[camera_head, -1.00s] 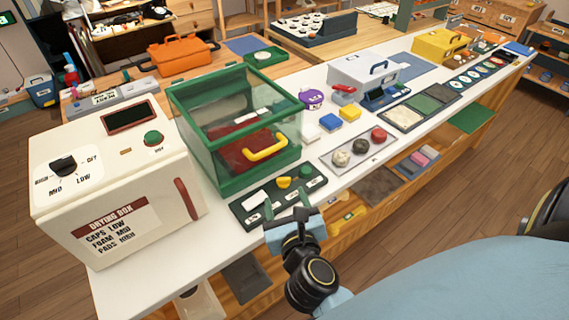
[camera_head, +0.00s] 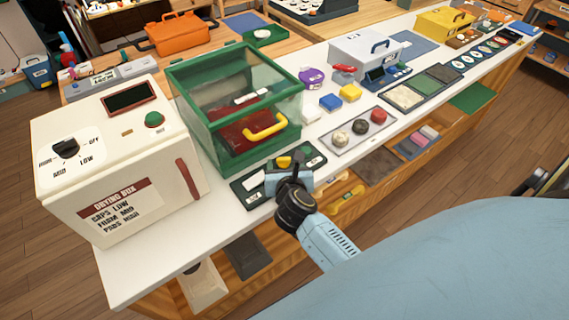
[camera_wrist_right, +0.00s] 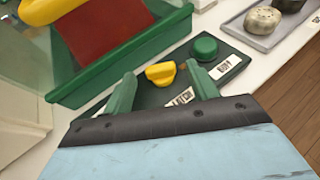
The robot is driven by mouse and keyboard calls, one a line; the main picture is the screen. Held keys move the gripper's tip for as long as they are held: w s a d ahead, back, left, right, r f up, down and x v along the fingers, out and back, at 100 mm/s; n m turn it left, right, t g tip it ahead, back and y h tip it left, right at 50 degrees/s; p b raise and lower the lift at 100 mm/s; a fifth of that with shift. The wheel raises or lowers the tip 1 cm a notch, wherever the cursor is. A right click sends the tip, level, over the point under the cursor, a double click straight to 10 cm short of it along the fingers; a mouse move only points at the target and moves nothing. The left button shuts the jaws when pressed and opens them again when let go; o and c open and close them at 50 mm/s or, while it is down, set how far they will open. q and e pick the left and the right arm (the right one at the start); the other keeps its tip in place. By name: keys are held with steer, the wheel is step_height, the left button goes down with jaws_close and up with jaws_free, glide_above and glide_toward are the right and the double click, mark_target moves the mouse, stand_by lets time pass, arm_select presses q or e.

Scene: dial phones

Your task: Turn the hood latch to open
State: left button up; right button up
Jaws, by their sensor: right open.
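The hood (camera_head: 235,120) is a clear box with a green frame and a yellow handle (camera_head: 265,126), and its lid looks shut. In front of it lies a dark green panel (camera_head: 250,192) with white labels. A yellow latch knob (camera_wrist_right: 161,74) sits on the panel beside a round green button (camera_wrist_right: 205,48). My right gripper (camera_wrist_right: 161,71) is open, its green fingertips on either side of the yellow knob with gaps visible. In the head view the right gripper (camera_head: 284,172) hides part of the panel. My left gripper is not in view.
A cream drying box (camera_head: 120,160) stands left of the hood. A tray with several round samples (camera_head: 359,130) lies to the right. Blue and yellow blocks (camera_head: 340,97) and a white case (camera_head: 365,50) stand farther back. The counter's front edge is below my right arm.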

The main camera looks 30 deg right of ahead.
steer(key=shift+w+d+f, duration=0.15)
steer(key=shift+w+f, duration=0.05)
steer(key=shift+w, duration=0.2)
steer(key=c, duration=1)
steer(key=shift+d+r+n+y+p, duration=0.1)
steer(key=shift+r+n+y+p, duration=0.2)
steer(key=shift+p, duration=0.5)
steer(key=n+y+p, duration=0.1)
steer(key=p, duration=0.1)
steer(key=n+t+y+p, duration=0.1)
steer(key=n+y+p, duration=0.1)
steer(key=p, duration=0.1)
steer(key=shift+s+d+y, duration=0.1)
steer(key=shift+d+y, duration=0.2)
steer(key=shift+d, duration=0.1)
steer(key=shift+d+f+n+y+p, duration=0.1)
steer(key=shift+f+n+y+p, duration=0.1)
steer(key=shift+n+y+p, duration=1.05)
